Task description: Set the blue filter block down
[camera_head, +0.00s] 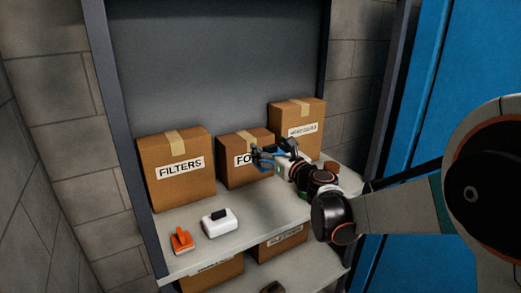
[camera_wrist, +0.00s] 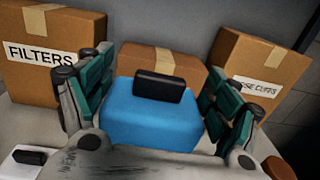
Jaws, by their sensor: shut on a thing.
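The blue filter block (camera_wrist: 150,122) fills the middle of the wrist view, with a black grip on its top. My gripper (camera_wrist: 158,80) has its teal-padded fingers on either side of the block and is shut on it. In the head view my gripper (camera_head: 274,154) is over the upper shelf, in front of the middle box, and only a little of the blue block (camera_head: 263,162) shows. I cannot tell whether its underside touches the shelf.
The upper shelf (camera_head: 248,232) carries a FILTERS box (camera_head: 177,190), a partly hidden middle box (camera_head: 232,176) and a right box (camera_head: 309,112). An orange block (camera_head: 181,241) and a white block (camera_head: 220,227) sit front left. Bare shelf lies right of the white block. More boxes stand below.

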